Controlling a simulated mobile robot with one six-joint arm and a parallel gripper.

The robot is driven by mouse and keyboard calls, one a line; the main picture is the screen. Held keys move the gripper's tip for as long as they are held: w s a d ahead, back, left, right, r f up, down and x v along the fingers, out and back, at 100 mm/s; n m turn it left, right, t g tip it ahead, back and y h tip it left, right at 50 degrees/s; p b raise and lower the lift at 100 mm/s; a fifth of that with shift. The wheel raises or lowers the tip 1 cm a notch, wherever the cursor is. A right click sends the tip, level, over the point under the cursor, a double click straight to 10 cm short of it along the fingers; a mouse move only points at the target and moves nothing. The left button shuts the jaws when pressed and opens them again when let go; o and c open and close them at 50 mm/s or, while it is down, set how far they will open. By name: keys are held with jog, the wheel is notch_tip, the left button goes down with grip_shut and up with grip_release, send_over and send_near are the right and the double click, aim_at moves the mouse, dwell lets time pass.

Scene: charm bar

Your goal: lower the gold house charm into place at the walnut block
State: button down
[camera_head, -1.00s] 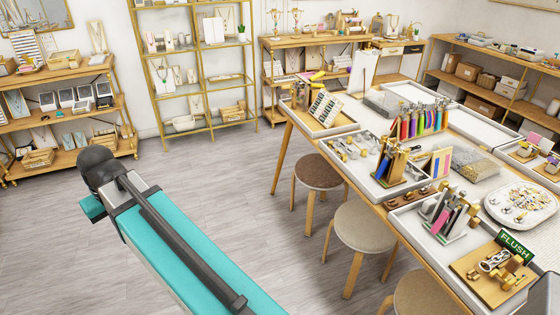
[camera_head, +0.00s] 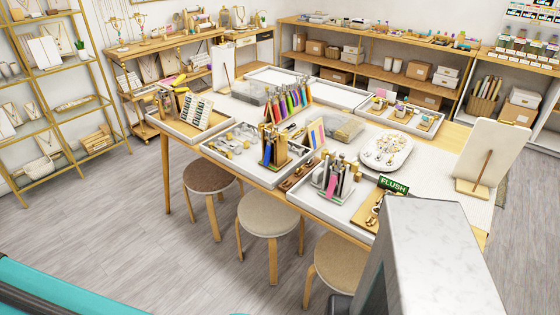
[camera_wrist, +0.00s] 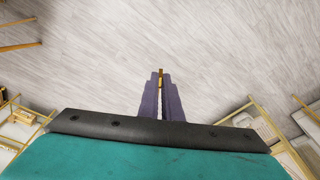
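My gripper (camera_wrist: 160,80) points over the grey floor in the wrist view, its two purple-grey fingers close together. A small, narrow gold piece (camera_wrist: 161,77) is pinched between the fingertips; it looks like the charm seen edge-on, but its house shape cannot be made out. In the head view the gripper is out of sight. A dark brown wooden block (camera_head: 293,182) lies near the table's front edge, between two white trays, and may be the walnut block. It is small, and its details cannot be read.
The long table (camera_head: 250,178) holds trays, tool stands and a white oval dish (camera_head: 387,150). A green FLUSH sign (camera_head: 393,186) stands by a light wooden board, partly hidden by my body. Stools (camera_head: 268,214) line the front. Floor at left is clear.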

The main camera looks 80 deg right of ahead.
jog(key=s+d+m+h+p, duration=0.1)
jog(key=s+d+m, duration=0.15)
jog(key=d, duration=0.95)
jog(key=s+d+m+p, duration=0.15)
jog(key=d+m, duration=0.25)
jog(key=d, duration=0.8)
jog(key=s+d+m+h, duration=0.1)
jog(key=s+d+m, duration=0.15)
jog(key=d, duration=0.95)
jog(key=s+d+f+m+g, duration=0.1)
jog(key=s+d+m, duration=0.2)
jog(key=s+d, duration=0.6)
jog(key=s+d+f+m+g+p, duration=0.15)
jog(key=s+d+m, duration=0.45)
jog(key=s+d, duration=1.2)
jog(key=s+d+m+p, duration=0.1)
jog(key=s+d+m, duration=0.2)
jog(key=s, duration=0.8)
jog(key=s+d+m, duration=0.2)
jog(key=s+d, duration=0.3)
jog(key=s, duration=0.6)
jog(key=shift+s+d+f+m+g+p, duration=0.3)
jog(key=shift+d+f+m+g+p, duration=0.05)
jog(key=shift+f+m+g+p, duration=0.1)
jog(key=shift+w+a, duration=0.1)
